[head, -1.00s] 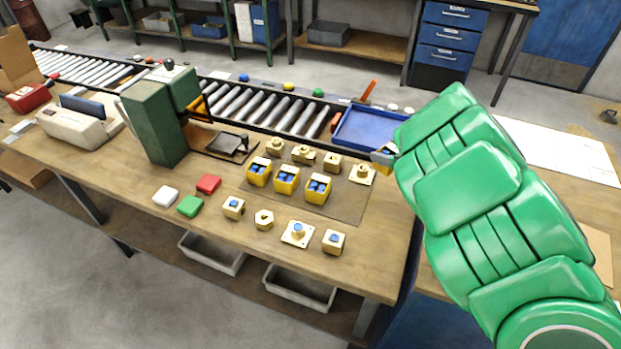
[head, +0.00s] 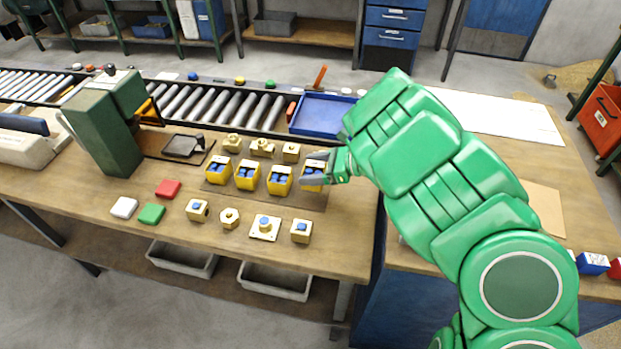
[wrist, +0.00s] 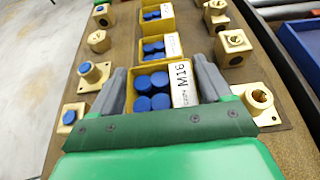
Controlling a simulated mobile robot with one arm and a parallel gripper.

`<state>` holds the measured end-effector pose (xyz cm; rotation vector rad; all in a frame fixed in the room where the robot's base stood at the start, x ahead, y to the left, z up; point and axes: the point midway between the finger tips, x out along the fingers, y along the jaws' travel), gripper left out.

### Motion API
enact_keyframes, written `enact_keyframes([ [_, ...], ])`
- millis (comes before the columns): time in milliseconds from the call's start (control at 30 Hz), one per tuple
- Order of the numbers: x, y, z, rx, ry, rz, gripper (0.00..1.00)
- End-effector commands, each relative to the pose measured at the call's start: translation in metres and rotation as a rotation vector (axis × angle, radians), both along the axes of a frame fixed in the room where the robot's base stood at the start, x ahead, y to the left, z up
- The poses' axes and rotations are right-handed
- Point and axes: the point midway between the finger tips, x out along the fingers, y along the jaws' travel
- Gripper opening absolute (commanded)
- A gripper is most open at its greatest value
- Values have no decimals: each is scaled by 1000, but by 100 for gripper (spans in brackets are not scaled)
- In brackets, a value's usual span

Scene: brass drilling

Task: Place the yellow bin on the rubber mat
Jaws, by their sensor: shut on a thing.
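My gripper (head: 318,172) is shut on a yellow bin (head: 312,182) at the right end of a row of yellow bins. In the wrist view the held bin (wrist: 151,105) sits between both fingers, holds several blue round pieces and has a white M16 label. It looks upright. The brown rubber mat (head: 300,201) lies under the row on the bench. The held bin is over the mat's right part; I cannot tell whether its base touches. Three similar bins (head: 280,181) stand on the mat to its left, with a small gap to the nearest.
Brass fittings (head: 262,147) stand behind the bins, and a flanged one (wrist: 258,98) is close to my gripper in the wrist view. More brass parts (head: 265,228) stand in front. A blue tray (head: 320,114) and roller conveyor (head: 222,105) are behind the mat.

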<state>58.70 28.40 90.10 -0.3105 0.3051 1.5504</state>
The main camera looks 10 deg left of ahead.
Motion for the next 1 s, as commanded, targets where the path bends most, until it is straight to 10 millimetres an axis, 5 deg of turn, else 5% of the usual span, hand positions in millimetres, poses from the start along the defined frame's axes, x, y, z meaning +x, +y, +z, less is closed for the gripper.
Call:
enact_keyframes([
  [600, 0, 0, -41, 2, 2, 0, 46],
  [967, 0, 0, -44, 1, 1, 1, 46],
  [1000, 0, 0, -44, 1, 1, 1, 81],
])
